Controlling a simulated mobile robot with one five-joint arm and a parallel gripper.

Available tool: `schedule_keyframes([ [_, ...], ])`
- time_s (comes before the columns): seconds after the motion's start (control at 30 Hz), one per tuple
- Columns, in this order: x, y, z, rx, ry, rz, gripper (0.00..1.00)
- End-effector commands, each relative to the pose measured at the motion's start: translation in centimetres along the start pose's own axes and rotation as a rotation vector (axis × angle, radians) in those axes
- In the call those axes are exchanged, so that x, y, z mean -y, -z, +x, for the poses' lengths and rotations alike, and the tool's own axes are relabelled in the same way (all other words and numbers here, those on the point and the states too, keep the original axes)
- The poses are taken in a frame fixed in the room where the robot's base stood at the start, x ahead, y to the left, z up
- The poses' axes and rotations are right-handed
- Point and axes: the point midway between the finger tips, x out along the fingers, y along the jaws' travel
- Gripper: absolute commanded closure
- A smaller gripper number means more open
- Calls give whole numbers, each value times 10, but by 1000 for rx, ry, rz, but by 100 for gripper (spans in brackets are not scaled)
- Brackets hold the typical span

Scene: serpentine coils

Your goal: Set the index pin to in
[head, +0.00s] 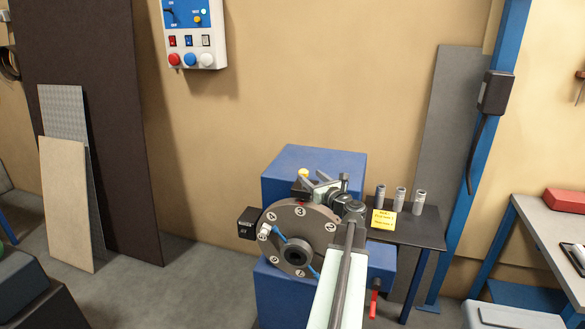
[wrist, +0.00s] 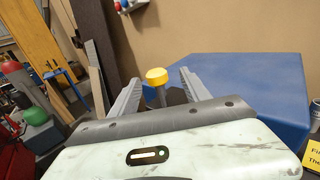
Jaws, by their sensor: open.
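The index pin has a yellow knob (wrist: 156,75) on a short grey stem, seen in the wrist view between my two fingers. In the head view the yellow knob (head: 303,172) shows at the top of the blue machine, just above the round numbered plate (head: 300,227). My gripper (wrist: 156,84) is open, with one grey finger on each side of the knob and a gap on both sides. In the head view my gripper (head: 313,187) is beside the knob, partly overlapping the plate's upper edge. The pin's lower end is hidden.
The blue machine housing (head: 315,170) stands behind the plate. A dark side table (head: 418,232) with several grey cylinders and a yellow note (head: 384,219) is at its right. A control box (head: 193,35) hangs on the wall. A black box (head: 246,223) sits left of the plate.

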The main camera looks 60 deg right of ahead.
Motion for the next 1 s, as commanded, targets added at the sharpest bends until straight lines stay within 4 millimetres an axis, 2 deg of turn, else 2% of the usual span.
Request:
schedule_keyframes([
  [0.17,-5,0,15,-1,-10,-2,45],
  [0.5,-9,0,76,-1,-16,-3,45],
  [0.6,-11,0,84,-1,-17,-3,45],
  [0.8,-12,0,84,-1,-17,-4,45],
  [0.87,-12,0,84,-1,-17,-4,59],
  [1.0,-13,0,84,-1,-17,-4,98],
])
